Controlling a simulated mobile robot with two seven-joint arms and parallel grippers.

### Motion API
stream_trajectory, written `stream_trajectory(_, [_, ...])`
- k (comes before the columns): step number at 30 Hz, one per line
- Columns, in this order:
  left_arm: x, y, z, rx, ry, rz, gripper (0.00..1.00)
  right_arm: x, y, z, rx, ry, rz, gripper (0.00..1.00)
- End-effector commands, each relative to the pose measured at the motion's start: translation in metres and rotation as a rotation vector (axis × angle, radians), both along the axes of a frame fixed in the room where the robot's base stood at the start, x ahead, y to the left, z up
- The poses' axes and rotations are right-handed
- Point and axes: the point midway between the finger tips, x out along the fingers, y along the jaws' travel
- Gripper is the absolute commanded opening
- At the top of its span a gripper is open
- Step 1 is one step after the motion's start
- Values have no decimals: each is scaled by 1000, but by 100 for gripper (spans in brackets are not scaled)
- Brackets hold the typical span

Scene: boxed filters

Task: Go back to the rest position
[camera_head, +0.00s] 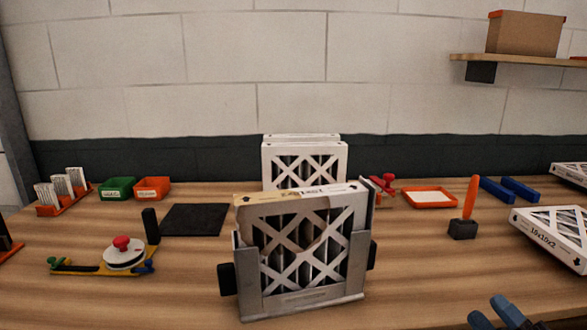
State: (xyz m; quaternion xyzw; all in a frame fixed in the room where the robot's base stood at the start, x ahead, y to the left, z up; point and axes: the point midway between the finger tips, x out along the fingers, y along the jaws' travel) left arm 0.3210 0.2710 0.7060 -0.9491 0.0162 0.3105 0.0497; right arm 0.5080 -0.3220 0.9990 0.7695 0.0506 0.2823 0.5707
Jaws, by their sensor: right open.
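My right gripper (495,313) shows at the bottom right edge of the head view, with blue-grey fingertips. It is open and nothing shows between its fingers. It is apart from the objects on the wooden table (420,285). My left gripper is not in view. A boxed filter (290,245) with a white lattice face and a brown stain near its top stands upright in a grey metal holder (247,285) at the middle front.
More white filters (304,160) stand behind the holder; others (555,232) lie at the right. A stamp (463,222), orange tray (430,197), blue blocks (519,189), black mat (194,220), red-knobbed device (123,250), green bin (117,188) and orange bin (152,188) are around. The front right is mostly clear.

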Motion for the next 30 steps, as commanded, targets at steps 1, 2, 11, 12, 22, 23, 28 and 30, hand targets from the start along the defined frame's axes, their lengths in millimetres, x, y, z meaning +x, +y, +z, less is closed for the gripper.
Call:
stream_trajectory(1, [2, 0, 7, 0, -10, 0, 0, -10, -4, -26, 115, 117, -46, 43])
stream_trajectory(2, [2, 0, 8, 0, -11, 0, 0, -16, -6, -44, 183, 189, -73, 43])
stream_trajectory(11, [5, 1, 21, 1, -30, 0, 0, -108, 10, -198, 770, 801, -335, 43])
stream_trajectory(12, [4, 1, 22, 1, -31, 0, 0, -122, 16, -213, 834, 864, -364, 43])
stream_trajectory(22, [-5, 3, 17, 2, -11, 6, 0, -186, 49, -270, 1095, 1131, -498, 43])
stream_trajectory(23, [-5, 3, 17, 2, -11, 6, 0, -187, 50, -271, 1099, 1135, -500, 43])
stream_trajectory(28, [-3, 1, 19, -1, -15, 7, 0, -188, 50, -272, 1100, 1138, -501, 43])
stream_trajectory(30, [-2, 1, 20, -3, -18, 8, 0, -187, 50, -271, 1099, 1138, -500, 43])
